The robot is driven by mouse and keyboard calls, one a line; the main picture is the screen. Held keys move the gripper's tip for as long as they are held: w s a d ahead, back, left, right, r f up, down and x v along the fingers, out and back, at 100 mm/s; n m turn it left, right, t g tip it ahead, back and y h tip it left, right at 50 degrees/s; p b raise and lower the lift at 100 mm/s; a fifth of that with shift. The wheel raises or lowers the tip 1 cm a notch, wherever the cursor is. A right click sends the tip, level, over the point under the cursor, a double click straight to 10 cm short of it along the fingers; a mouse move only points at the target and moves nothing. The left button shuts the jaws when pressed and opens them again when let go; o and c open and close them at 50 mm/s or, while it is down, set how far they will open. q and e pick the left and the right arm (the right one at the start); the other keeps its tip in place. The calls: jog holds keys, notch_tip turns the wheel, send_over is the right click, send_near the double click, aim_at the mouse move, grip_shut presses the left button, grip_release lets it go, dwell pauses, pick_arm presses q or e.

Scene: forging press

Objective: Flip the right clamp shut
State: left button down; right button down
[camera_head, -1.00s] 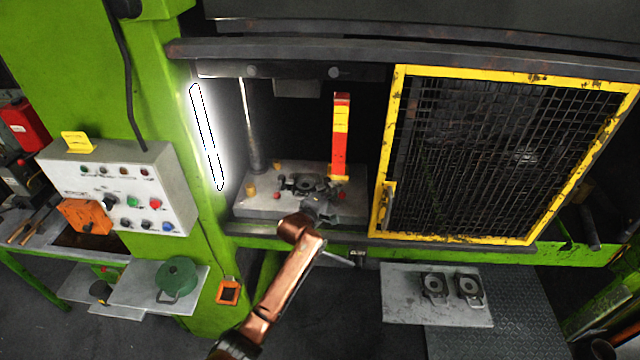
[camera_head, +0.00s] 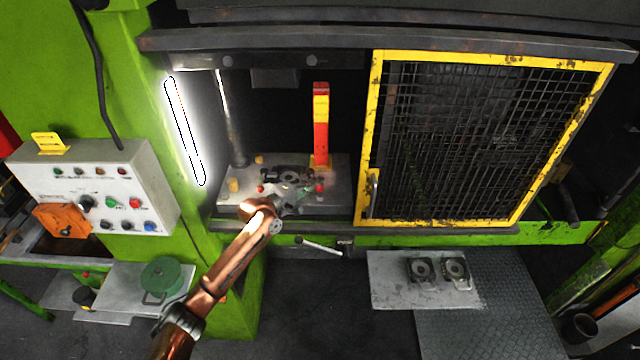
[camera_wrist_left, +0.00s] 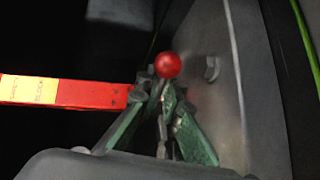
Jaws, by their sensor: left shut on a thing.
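The right clamp's red ball knob (camera_head: 320,188) shows at the right of the press bed. It also shows large in the left wrist view (camera_wrist_left: 168,65), between and just beyond my green finger pads. My left gripper (camera_head: 306,191) reaches over the bed's front edge to this clamp. Its fingers (camera_wrist_left: 162,100) are shut around the clamp handle below the knob; the gripped part is mostly hidden. The left clamp's red knob (camera_head: 260,188) is at the left of the dark die (camera_head: 286,174). My right gripper is out of view.
A red and yellow upright block (camera_head: 320,125) stands right behind the clamp. A yellow mesh guard (camera_head: 485,140) closes off the right side. A lit lamp (camera_head: 185,130) and green post are at left. A silver lever (camera_head: 320,246) sticks out below the bed.

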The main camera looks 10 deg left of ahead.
pick_arm(q)
jog(key=c, duration=2.1)
grip_release()
jog(key=shift+s+a, duration=0.1)
jog(key=v, duration=1.1)
jog(key=shift+s+a+r, duration=0.1)
jog(key=shift+s+a, duration=0.1)
jog(key=shift+s, duration=0.1)
